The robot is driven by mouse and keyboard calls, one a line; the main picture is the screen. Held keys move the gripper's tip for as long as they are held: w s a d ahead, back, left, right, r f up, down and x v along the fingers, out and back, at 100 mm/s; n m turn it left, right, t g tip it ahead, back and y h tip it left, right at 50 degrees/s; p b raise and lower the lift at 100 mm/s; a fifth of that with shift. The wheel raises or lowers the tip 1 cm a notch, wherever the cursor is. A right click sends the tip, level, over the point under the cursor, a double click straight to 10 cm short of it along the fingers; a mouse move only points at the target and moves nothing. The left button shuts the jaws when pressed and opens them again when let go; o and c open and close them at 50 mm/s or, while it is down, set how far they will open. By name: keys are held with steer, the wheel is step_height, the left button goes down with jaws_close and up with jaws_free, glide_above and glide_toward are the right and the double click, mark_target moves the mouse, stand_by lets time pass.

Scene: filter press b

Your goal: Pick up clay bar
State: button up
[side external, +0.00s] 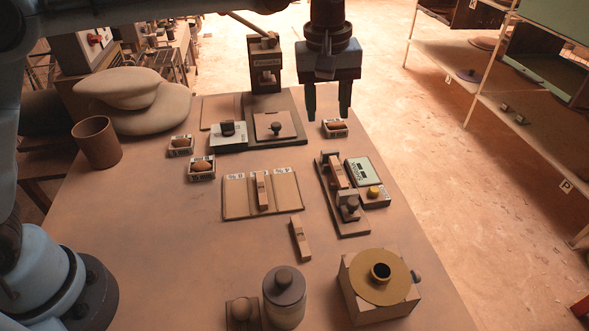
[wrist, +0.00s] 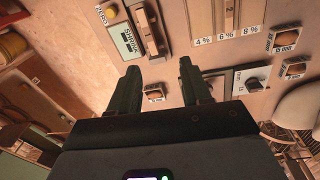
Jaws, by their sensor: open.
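Several tan bars show, and I cannot tell for certain which is the clay bar. One loose bar (side external: 300,240) lies on the open table in the side view. Another bar (side external: 262,190) lies on the middle of the flat labelled board (side external: 235,207); it also shows in the wrist view (wrist: 230,15) by the 6% label. A third bar (side external: 337,172) sits in the narrow slide fixture (side external: 352,226). My gripper (side external: 328,112) is open and empty, high over the table's back right. In the wrist view its fingers (wrist: 160,72) point at the table, apart from every bar.
A lever press (side external: 264,65) stands at the back. Small trays with lumps (side external: 201,174) (side external: 335,134) and a green meter (side external: 363,169) are nearby. A lidded jar (side external: 284,302) and a round-topped box (side external: 372,285) stand in front.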

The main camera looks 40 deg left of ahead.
steer(key=d+f+n+g, duration=0.1)
steer(key=d+f, duration=0.2)
steer(key=d, duration=0.1)
glide_above(340, 174)
steer(key=f, duration=0.6)
steer(key=shift+s+d+f, duration=0.1)
steer(key=shift+s+f, duration=0.05)
steer(key=shift+s, duration=0.15)
steer(key=shift+w+f, duration=0.15)
steer(key=shift+f, duration=1.15)
steer(key=shift+w+f, duration=0.1)
steer(key=shift+f, duration=1.2)
jaws_close()
